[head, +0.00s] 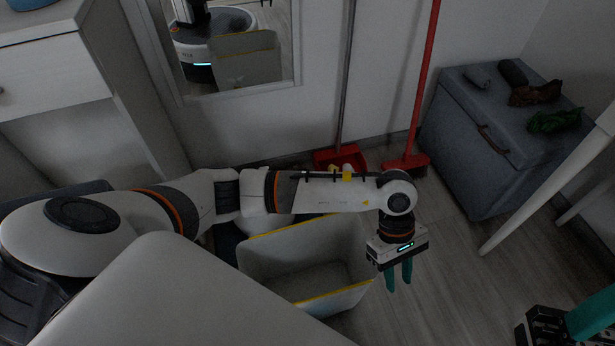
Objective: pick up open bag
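The open bag (300,273) is a pale grey, box-shaped container with a yellow rim. It stands on the floor at the lower middle of the head view with its mouth facing up. I see no contents in the visible part of its inside. My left gripper (398,278) hangs just right of the bag with its teal fingers pointing down. The fingers are apart with nothing between them. A part of my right gripper (595,315) shows at the lower right corner, cut off by the frame edge.
A grey chest (470,135) with dark and green items on top stands at the right. A red broom (405,163) and red dustpan (335,157) lean at the wall. A white table leg (545,190) slants at the right. A mirror (228,50) reflects the bag. Floor right of the bag is clear.

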